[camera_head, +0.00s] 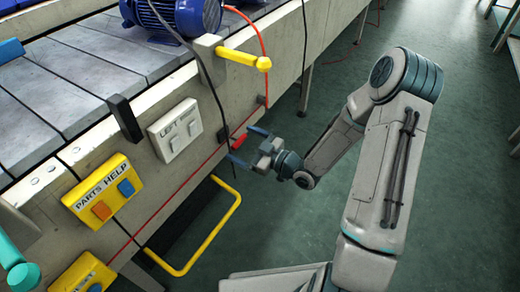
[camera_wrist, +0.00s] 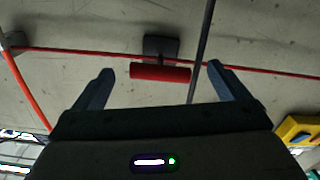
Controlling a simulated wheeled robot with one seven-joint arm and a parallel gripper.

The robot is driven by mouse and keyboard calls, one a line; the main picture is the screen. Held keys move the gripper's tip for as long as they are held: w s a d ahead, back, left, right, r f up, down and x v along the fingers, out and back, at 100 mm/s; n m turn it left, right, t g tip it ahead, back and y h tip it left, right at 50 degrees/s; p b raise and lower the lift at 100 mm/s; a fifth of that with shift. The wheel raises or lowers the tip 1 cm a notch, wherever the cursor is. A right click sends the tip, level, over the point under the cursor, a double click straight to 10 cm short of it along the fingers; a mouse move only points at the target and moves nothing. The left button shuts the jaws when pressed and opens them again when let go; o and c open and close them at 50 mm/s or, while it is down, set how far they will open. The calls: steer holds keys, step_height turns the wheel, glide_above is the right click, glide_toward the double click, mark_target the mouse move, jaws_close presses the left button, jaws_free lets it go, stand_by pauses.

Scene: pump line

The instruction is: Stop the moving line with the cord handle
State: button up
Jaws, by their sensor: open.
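The red cord handle (camera_head: 238,142) is a short horizontal bar on the side of the line, below a dark bracket. It also shows in the wrist view (camera_wrist: 160,74), between my fingertips and just ahead of them. A thin red cord (camera_head: 183,183) runs along the line's side at the handle. My gripper (camera_head: 247,146) is open and empty, facing the handle with one finger towards each end. In the wrist view I cannot tell whether the fingers touch it. The moving line (camera_head: 55,85) is a grey slatted conveyor carrying a blue pump (camera_head: 175,14).
A dark hanging cable (camera_wrist: 202,50) passes between my fingers near the handle's right end. A yellow lever (camera_head: 240,57), a white switch panel (camera_head: 175,130), a yellow PARTS HELP box (camera_head: 103,190) and a yellow loop rail (camera_head: 212,238) are on the line's side.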

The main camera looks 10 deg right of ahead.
steer(key=p+v, duration=0.3)
steer(key=v, duration=1)
steer(key=shift+d+r, duration=0.1)
steer(key=w+d+r+m+g+h+p, duration=0.1)
steer(key=d+r+m+h+p, duration=0.15)
steer(key=r+h+p, duration=0.45)
steer(key=w+d+r+m+g+h+p, duration=0.1)
steer(key=d+r+h+p, duration=0.3)
steer(key=r, duration=0.6)
steer(key=w+d+r+m+g+h+p, duration=0.1)
steer(key=d+r+m+h+p, duration=0.15)
steer(key=r+p, duration=0.55)
steer(key=s+a+r+m+g+p, duration=0.2)
steer(key=s+r+p, duration=0.4)
steer(key=s+r, duration=0.3)
steer(key=s+a+r+m+g+p, duration=0.3)
steer(key=s+r+p, duration=0.3)
steer(key=r, duration=0.9)
steer(key=s+a+m, duration=0.1)
steer(key=s, duration=0.2)
steer(key=shift+a+m+h+p, duration=0.35)
steer(key=shift+m+p, duration=0.05)
